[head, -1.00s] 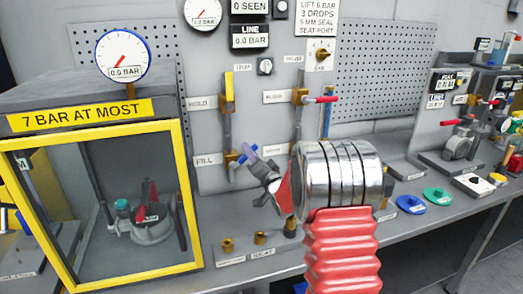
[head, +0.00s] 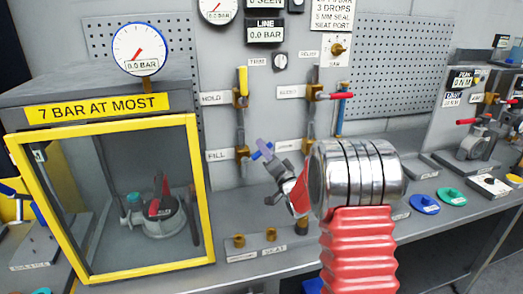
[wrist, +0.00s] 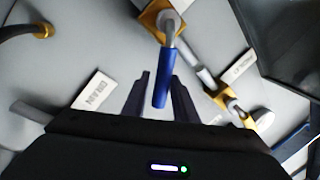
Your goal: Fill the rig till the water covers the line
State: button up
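The fill valve (head: 243,153) is on the wall panel beside its FILL label (head: 217,155). Its blue handle (wrist: 161,85) points down between my gripper's fingers in the wrist view. My gripper (head: 263,150) is at this valve, with dark fingers (wrist: 160,98) apart and a narrow gap showing on each side of the handle. Whether they touch it is unclear. The rig (head: 157,215), a grey body with a red part, stands inside the yellow-framed cabinet (head: 204,200). I make out no water and no level line in it. The gauge on top (head: 140,48) reads 0.0 BAR.
A red-handled valve (head: 320,95) and a yellow-handled hold valve (head: 241,85) are above the fill valve. The line display (head: 265,31) reads 0.0 BAR. Small brass fittings (head: 270,235) stand on the bench below. Blue (head: 424,204) and green rings (head: 451,196) lie right.

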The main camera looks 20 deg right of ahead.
jog(key=shift+o, duration=0.9)
jog(key=shift+a, duration=0.1)
jog(key=a+v, duration=0.1)
jog(key=v, duration=0.6)
jog(key=shift+s+d, duration=0.25)
jog(key=shift+d, duration=0.3)
jog(key=shift+f, duration=0.1)
